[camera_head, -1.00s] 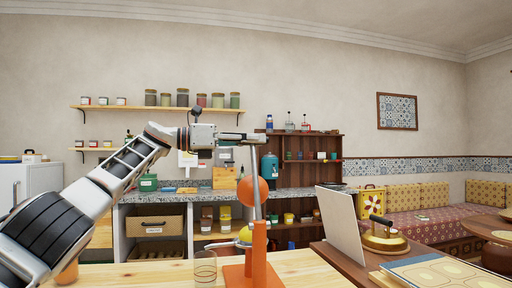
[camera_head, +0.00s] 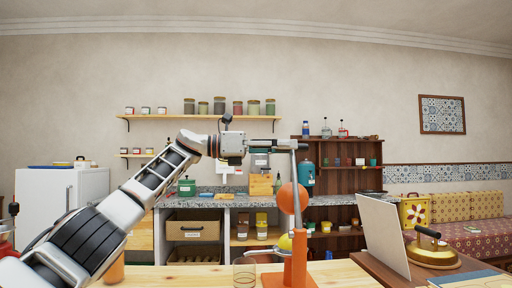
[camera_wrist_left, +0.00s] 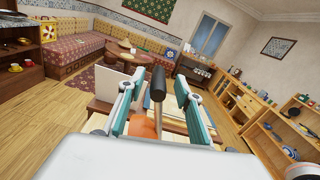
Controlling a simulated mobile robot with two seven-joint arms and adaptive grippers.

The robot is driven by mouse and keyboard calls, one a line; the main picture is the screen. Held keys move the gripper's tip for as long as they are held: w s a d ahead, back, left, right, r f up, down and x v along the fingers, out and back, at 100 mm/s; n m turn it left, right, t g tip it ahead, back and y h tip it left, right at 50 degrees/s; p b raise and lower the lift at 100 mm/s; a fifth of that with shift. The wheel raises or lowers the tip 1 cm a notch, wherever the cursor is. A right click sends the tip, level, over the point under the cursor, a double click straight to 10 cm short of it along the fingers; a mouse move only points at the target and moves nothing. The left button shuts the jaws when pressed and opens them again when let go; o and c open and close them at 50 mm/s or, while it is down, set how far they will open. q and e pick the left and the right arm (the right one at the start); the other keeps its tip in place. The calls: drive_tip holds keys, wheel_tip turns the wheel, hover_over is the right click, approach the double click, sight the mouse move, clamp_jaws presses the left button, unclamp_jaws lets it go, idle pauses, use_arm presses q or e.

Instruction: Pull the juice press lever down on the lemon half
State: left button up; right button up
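The juice press (camera_head: 299,265) stands on the light wooden counter, with an orange base and post. Its grey lever (camera_head: 294,167) stands upright, with an orange ball (camera_head: 292,199) partway up. A yellow piece (camera_head: 285,242), seemingly the lemon half, shows beside the post, partly hidden by it. My left gripper (camera_head: 291,147) is at the lever's top. In the left wrist view, its teal fingers (camera_wrist_left: 159,76) are apart, with the lever's black handle (camera_wrist_left: 158,87) between them and a gap visible on both sides. My right gripper is not in view.
A clear glass (camera_head: 244,276) stands left of the press. To the right, a side table holds an upright pale board (camera_head: 383,234) and a brass object with a handle (camera_head: 431,250). Shelves and cabinets line the back wall.

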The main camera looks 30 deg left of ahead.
use_arm(q)
drive_tip(key=v, duration=0.9)
drive_tip(key=shift+a, duration=0.15)
drive_tip(key=shift+s, duration=0.1)
